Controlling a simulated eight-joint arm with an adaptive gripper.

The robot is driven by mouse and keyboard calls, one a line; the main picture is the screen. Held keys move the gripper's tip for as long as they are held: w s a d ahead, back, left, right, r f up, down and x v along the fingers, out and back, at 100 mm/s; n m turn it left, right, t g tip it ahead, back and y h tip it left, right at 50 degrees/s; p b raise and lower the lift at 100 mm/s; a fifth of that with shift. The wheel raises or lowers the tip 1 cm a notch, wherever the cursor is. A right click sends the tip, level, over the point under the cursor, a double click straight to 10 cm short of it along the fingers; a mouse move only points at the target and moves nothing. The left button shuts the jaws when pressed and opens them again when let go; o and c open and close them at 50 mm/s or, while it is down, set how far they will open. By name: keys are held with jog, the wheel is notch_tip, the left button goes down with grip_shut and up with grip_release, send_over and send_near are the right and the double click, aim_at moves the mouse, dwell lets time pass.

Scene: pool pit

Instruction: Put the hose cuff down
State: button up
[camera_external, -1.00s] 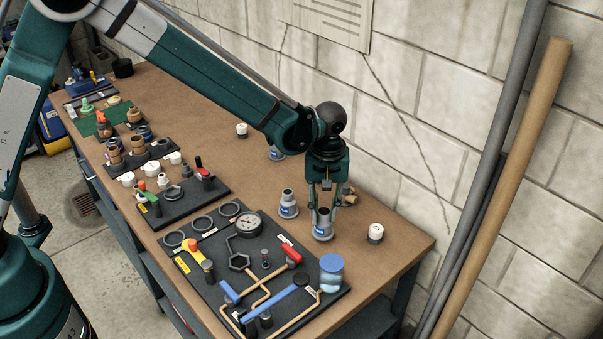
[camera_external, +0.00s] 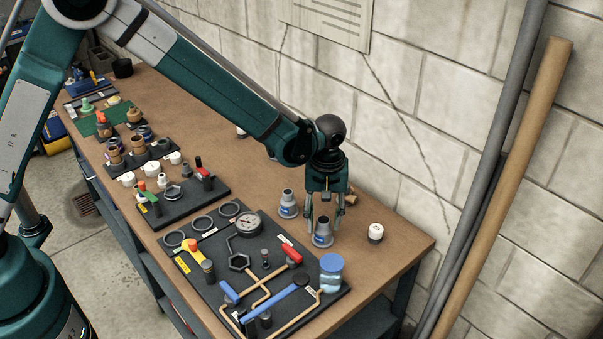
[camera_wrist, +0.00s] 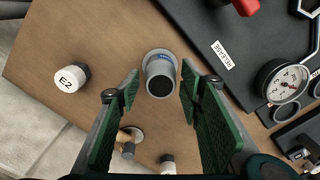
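A grey hose cuff (camera_external: 322,237) with a blue label stands upright on the brown bench top, right of the black hose board. It also shows in the wrist view (camera_wrist: 160,78), with its dark open end toward me. My gripper (camera_external: 325,220) points down above and around the cuff's upper part. In the wrist view my gripper (camera_wrist: 160,95) has its two green-padded fingers spread, with visible gaps to the cuff on both sides. A second, similar cuff (camera_external: 288,206) stands just behind and to the left; I cannot make it out in the wrist view.
A white cap marked E2 (camera_wrist: 71,78) stands to the right of the cuff (camera_external: 376,232). The black board (camera_external: 210,268) with gauge, pipes and valves lies left, a blue-lidded jar (camera_external: 331,270) in front. Brass fittings (camera_external: 350,198) lie behind. The block wall borders the right.

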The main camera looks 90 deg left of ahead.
jog(key=shift+r, duration=0.15)
notch_tip(320, 180, up, 12)
dwell(1.0)
dwell(0.5)
